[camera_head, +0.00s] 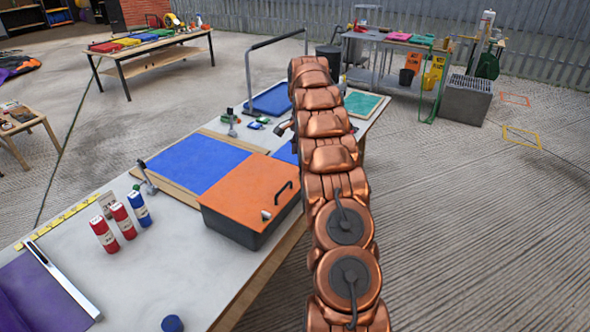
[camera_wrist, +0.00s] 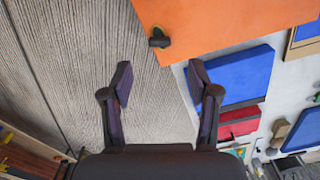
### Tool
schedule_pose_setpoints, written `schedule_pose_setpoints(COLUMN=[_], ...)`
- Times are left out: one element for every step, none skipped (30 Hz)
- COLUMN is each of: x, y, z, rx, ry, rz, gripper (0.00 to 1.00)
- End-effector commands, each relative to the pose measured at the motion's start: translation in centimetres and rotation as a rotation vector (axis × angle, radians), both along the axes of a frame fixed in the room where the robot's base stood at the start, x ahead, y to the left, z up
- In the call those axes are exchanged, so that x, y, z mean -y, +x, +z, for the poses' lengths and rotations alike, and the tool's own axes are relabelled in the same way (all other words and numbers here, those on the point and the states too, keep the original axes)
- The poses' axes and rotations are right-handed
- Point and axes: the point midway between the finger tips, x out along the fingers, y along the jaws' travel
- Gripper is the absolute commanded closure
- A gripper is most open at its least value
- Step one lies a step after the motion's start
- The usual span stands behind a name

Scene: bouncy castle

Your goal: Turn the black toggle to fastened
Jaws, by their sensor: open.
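A small black toggle (camera_wrist: 159,39) sits at the edge of an orange panel (camera_wrist: 235,22) in the wrist view. It lies ahead of my gripper (camera_wrist: 160,84), roughly in line with the gap between the fingers. The fingers are apart and empty, and do not appear to touch the toggle. Its exact turn is too small to read. In the head view an orange-topped dark box (camera_head: 248,192) has a black handle (camera_head: 284,190) and a small fitting (camera_head: 266,215) near its front edge. I cannot tell whether that fitting is the same toggle. My arm hides part of the bench behind it.
The long bench (camera_head: 165,252) carries a blue panel (camera_head: 197,162), red bottles (camera_head: 122,221), a blue bottle (camera_head: 139,208) and a metal clamp (camera_head: 147,180). Other tables (camera_head: 150,57) stand behind. Open ribbed floor (camera_head: 470,240) lies to the right.

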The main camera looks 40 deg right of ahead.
Motion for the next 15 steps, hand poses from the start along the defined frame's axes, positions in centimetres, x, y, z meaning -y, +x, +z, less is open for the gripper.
schedule_pose_setpoints(x=[0.3, 0.4, 0.5, 0.6, 0.6, 0.5, 0.5, 0.5, 0.5, 0.5, 0.5, 0.5, 0.5, 0.5, 0.5], y=[-0.1, -0.1, -0.1, -0.1, -0.1, -0.2, -0.2, -0.2, -0.2, -0.2, -0.2, -0.2, -0.2, -0.3, -0.3], z=[-0.1, -0.2, -0.3, -0.4, -0.5, -0.7, -0.9, -1.1, -1.5, -1.8, -2.1, -2.5, -2.8, -3.1, -3.8], rx=[0.001, 0.001, 0.001, 0.0, 0.0, -0.001, -0.002, -0.003, -0.005, -0.005, -0.004, -0.003, -0.003, -0.004, -0.005], ry=[0.001, 0.001, 0.002, 0.002, 0.003, 0.003, 0.004, 0.005, 0.006, 0.006, 0.005, 0.004, 0.004, 0.005, 0.005], rz=[-0.009, -0.012, -0.016, -0.017, -0.017, -0.017, -0.017, -0.017, -0.016, -0.016, -0.016, -0.017, -0.017, -0.017, -0.016], gripper=[0.4, 0.4, 0.4, 0.4, 0.4, 0.4, 0.4, 0.4, 0.4, 0.4, 0.4, 0.4, 0.4, 0.4, 0.4])
